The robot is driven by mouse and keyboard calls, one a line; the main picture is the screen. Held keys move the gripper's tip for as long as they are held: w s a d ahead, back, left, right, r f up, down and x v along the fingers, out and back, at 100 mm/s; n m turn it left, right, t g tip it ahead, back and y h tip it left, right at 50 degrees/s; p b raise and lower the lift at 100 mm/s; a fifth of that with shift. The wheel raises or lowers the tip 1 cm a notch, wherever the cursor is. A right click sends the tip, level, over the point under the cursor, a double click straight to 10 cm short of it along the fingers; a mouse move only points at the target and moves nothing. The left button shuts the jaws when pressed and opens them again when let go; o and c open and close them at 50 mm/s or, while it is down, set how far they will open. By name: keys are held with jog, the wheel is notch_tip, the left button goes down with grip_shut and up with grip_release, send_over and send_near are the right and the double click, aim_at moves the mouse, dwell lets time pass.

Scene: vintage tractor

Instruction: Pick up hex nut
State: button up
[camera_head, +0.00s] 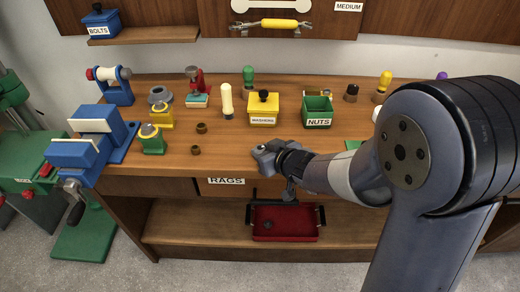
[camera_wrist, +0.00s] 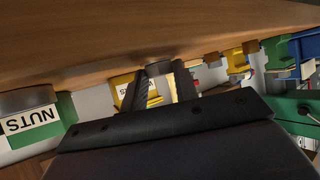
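A small grey piece (camera_wrist: 158,69), which looks like a hex nut, lies against the wooden bench top between my fingertips in the wrist view. My gripper (camera_wrist: 160,78) is open, with one finger on each side of the piece; contact is unclear. In the head view my gripper (camera_head: 265,152) is low at the bench's front edge, and the piece is hard to separate from it. Two small brown nut-like rings stand on the bench to its left, one farther back (camera_head: 201,128) and one nearer (camera_head: 195,150).
The green NUTS bin (camera_head: 317,108) and yellow WASHERS bin (camera_head: 263,106) stand behind my gripper. A blue vise (camera_head: 98,138) is at the left end. A red tray (camera_head: 285,222) sits on the lower shelf. My arm hides the bench's right part. In the wrist view a grey-brown object (camera_wrist: 28,98) is by the NUTS bin.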

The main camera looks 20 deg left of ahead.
jog(key=c, duration=0.5)
jog(key=shift+r, duration=0.1)
